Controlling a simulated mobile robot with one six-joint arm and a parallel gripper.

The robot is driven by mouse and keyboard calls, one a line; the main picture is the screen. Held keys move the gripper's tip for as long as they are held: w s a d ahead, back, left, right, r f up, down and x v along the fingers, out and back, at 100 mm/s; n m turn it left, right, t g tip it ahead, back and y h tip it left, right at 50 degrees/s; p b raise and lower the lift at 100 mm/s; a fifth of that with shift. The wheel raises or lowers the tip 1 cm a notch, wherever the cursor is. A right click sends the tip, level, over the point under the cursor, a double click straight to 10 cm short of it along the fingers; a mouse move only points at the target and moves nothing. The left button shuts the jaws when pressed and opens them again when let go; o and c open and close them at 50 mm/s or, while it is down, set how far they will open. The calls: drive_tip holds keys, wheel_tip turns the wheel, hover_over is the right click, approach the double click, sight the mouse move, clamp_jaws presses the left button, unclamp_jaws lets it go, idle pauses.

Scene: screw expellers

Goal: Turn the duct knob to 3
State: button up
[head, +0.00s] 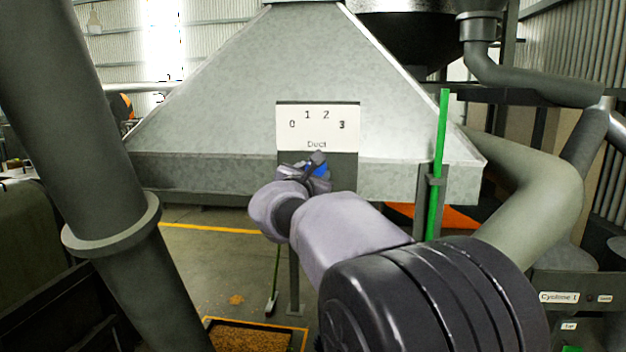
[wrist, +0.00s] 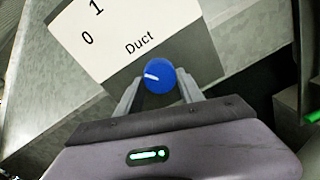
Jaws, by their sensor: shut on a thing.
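The duct knob (wrist: 158,77) is round and blue with a short white mark. In the wrist view the mark points left, closest to the 0 side of the label. The white Duct label (wrist: 115,30) shows 0 and 1 there, the rest cut off; the head view shows the whole label (head: 317,127) with 0, 1, 2, 3. My gripper (wrist: 159,86) has one finger on each side of the knob and is shut on it. In the head view my gripper (head: 316,163) is just below the label and partly hides the blue knob (head: 321,170).
The label sits on a large grey metal hood (head: 220,110). A green vertical bar (head: 438,165) stands right of my gripper. A thick grey pipe (head: 90,130) crosses the left side, and another curved pipe (head: 545,195) is on the right.

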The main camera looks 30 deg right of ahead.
drive_tip(key=shift+r+m+y+b, duration=0.1)
drive_tip(key=shift+m+y+b, duration=0.25)
drive_tip(key=shift+m+b, duration=3.15)
drive_tip(key=shift+r+m+y+b, duration=0.1)
drive_tip(key=shift+m+y+b, duration=0.25)
drive_tip(key=shift+m+b, duration=3.15)
drive_tip(key=shift+m+p, duration=0.7)
drive_tip(key=shift+m, duration=0.3)
drive_tip(key=o, duration=1.4)
drive_tip(key=shift+s, duration=0.1)
